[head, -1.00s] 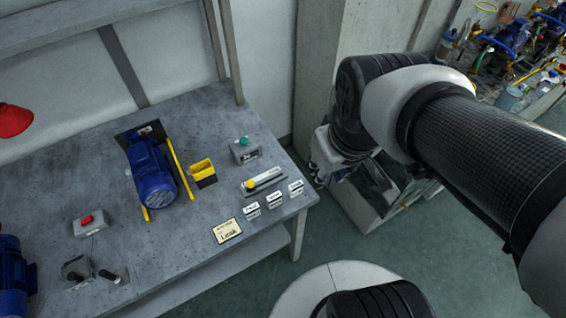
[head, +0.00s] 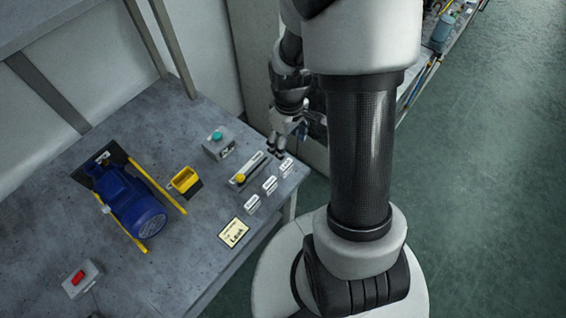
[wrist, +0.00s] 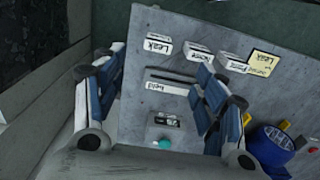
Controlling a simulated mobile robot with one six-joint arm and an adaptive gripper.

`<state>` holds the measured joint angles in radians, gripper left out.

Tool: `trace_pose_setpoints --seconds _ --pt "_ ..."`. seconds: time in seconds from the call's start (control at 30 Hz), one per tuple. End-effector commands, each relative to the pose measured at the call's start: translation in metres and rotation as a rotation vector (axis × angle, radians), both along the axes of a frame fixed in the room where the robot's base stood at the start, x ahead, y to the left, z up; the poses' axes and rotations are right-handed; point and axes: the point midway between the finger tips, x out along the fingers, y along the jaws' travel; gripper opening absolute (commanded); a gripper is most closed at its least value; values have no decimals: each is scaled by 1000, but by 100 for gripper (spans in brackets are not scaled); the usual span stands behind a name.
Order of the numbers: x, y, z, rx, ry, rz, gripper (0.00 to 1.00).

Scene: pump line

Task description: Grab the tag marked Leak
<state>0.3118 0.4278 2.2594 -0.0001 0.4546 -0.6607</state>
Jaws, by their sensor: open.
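The tag marked Leak (wrist: 158,44) is a small white tag standing at the bench's corner, leftmost of three tags in the wrist view. In the head view it is the tag (head: 286,166) nearest my gripper, its lettering too small to read. My gripper (head: 284,146) is open and empty, above the corner end of the bench. In the wrist view, the gap between my fingers (wrist: 160,68) lies below the Leak tag in the picture, over the Hold strip. The tag is not between the pads.
Two other white tags, Noisy (wrist: 197,50) and another (wrist: 237,63), stand beside it. A cream card (head: 234,233) also reads Leak.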

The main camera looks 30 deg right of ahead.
Motion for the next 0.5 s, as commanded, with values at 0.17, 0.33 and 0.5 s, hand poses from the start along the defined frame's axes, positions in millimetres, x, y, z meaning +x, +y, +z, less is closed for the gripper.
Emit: trace_pose_setpoints --seconds 0.17,0.33,0.5 --pt "-1 1 -44 1 5 0 65" --pt "0 0 -67 1 1 0 65" --pt "1 0 -75 0 0 0 65"
